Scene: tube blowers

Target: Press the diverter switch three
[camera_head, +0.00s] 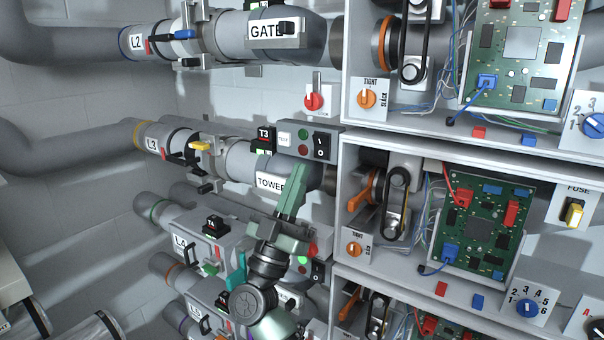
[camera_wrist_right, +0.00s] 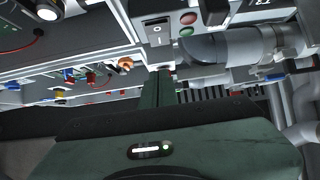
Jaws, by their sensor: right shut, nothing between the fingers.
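In the head view, a black rocker switch (camera_head: 321,146) marked with a line and a circle sits on a grey box in the third pipe row. A red and a green light (camera_head: 303,141) are left of it, and a black unit labelled T3 (camera_head: 264,139) is further left. The rocker switch also shows in the right wrist view (camera_wrist_right: 157,31), beyond the fingertips. My right gripper (camera_head: 302,166) is shut and empty, its tips just below and left of the switch, apparently not touching it. It also shows in the right wrist view (camera_wrist_right: 161,72). My left gripper is out of view.
The pipe labelled TOWER (camera_head: 270,182) runs behind my right gripper. Open cabinets with circuit boards (camera_head: 480,229) and a belt drive (camera_head: 393,204) stand to the right. A similar switch box (camera_head: 307,267) is lower, partly hidden by my gripper.

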